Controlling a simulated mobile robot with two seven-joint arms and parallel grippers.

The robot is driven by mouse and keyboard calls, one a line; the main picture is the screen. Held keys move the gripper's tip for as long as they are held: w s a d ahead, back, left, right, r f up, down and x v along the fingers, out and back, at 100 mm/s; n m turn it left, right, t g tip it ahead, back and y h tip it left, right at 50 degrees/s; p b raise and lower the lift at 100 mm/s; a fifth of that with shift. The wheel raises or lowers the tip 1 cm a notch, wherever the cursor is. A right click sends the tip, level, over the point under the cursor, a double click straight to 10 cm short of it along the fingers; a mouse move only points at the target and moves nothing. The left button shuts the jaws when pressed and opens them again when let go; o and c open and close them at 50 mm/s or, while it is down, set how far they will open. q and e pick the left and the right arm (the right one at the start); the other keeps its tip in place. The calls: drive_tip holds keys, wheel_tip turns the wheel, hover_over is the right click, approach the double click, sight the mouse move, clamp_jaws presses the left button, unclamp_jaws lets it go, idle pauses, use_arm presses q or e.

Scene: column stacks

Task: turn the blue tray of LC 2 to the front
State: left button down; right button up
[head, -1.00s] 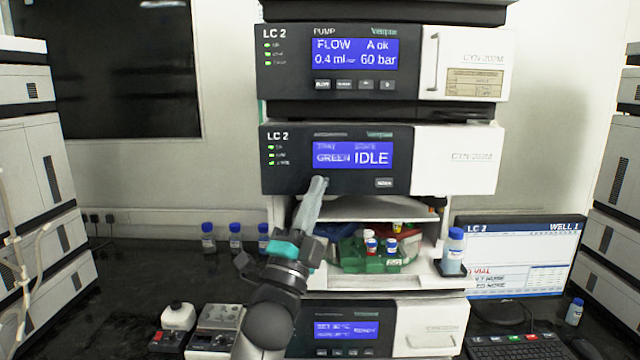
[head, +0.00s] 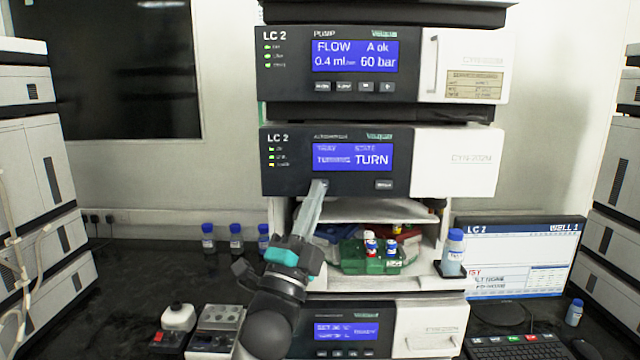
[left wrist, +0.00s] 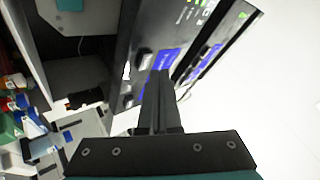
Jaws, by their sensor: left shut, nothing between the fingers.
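The LC 2 autosampler (head: 450,160) has a display (head: 352,157) that reads TURN, with a blurred word on its left that looks like TURNING. In the open bay below, a green tray (head: 372,262) with several capped vials faces the front. A red part (head: 407,238) shows behind it. A little blue shows at the bay's back left, mostly hidden; I cannot tell its outline. My left gripper (head: 320,184) is shut and empty, its tips at the panel's lower edge, below the display. They also show in the left wrist view (left wrist: 160,75). Contact is unclear. My right gripper is out of view.
A pump module (head: 380,65) is above and another module (head: 345,330) below. A capped bottle (head: 455,245) stands on a ledge right of the bay. A monitor (head: 520,250) and keyboard (head: 525,345) are at right. Several blue-capped bottles (head: 235,238) stand at left.

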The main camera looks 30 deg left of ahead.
use_arm(q)
drive_tip(key=shift+s+d+p, duration=0.1)
drive_tip(key=shift+s+d, duration=0.35)
drive_tip(key=shift+s, duration=0.25)
drive_tip(key=shift+s+d+p, duration=0.15)
drive_tip(key=shift+s+d, duration=0.25)
drive_tip(key=shift+s, duration=0.35)
drive_tip(key=shift+s+d+p, duration=0.1)
drive_tip(key=shift+s+d, duration=0.35)
drive_tip(key=shift+s, duration=0.25)
